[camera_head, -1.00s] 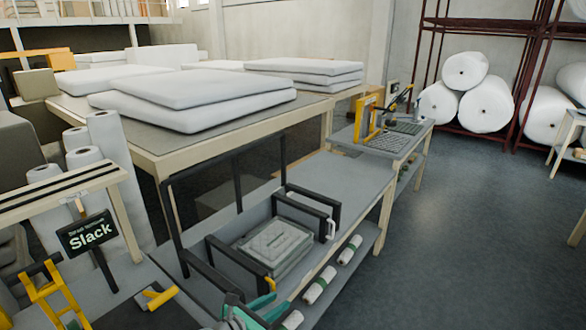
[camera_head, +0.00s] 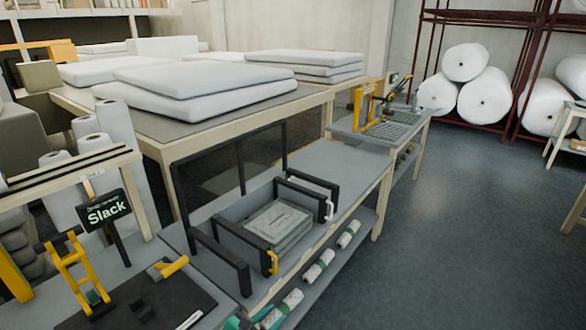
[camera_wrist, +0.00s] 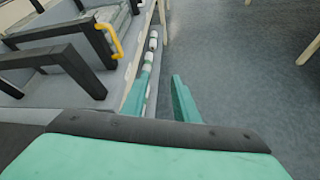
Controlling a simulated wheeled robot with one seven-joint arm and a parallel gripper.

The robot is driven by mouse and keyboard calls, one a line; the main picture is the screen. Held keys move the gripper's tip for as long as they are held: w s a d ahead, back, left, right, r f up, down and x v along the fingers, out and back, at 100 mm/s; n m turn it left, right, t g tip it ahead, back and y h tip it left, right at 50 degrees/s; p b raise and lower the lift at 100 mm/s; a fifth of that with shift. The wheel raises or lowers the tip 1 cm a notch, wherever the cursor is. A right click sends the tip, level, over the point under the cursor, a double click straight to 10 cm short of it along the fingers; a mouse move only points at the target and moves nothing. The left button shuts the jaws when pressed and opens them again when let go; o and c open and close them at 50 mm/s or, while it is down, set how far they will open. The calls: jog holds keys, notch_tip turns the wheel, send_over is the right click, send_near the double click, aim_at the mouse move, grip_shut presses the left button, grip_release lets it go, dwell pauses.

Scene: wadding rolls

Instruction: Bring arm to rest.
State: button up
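My gripper (camera_wrist: 158,88) has two green fingers that stand apart with nothing between them. It hangs beside the front edge of the grey bench (camera_head: 330,160), over the lower shelf and the floor. In the head view only bits of green show at the bottom edge, so most of my arm is out of that view. A grey flat pack (camera_head: 278,226) lies on the bench between black frames (camera_head: 218,258). It shows partly in the wrist view, beside a yellow handle (camera_wrist: 110,40).
Small white rolls (camera_head: 319,266) lie on the lower shelf near my gripper. White pads (camera_head: 195,90) lie on the big table behind. Open floor (camera_head: 450,240) is at right.

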jog(key=s+a+f+m+t+y, duration=0.1)
jog(key=s+f+m+y, duration=0.2)
jog(key=s+f+m, duration=0.5)
jog(key=s+f+m+y, duration=0.2)
jog(key=s+f+y, duration=0.15)
jog(key=s, duration=0.75)
jog(key=s+d+r+m+t, duration=0.1)
jog(key=s+d+r+m, duration=0.1)
jog(key=s+r+m, duration=0.2)
jog(key=s+d+r+m+t, duration=0.1)
jog(key=s+d+r+m, duration=0.1)
jog(key=s+r+m, duration=0.2)
jog(key=s+d+r+m+t, duration=0.1)
jog(key=s+d+r+m, duration=0.1)
jog(key=s+m, duration=0.6)
jog(key=s+r, duration=0.1)
jog(key=s, duration=0.5)
jog(key=shift+s+d+r+m, duration=0.3)
jog(key=shift+d+r+m, duration=0.1)
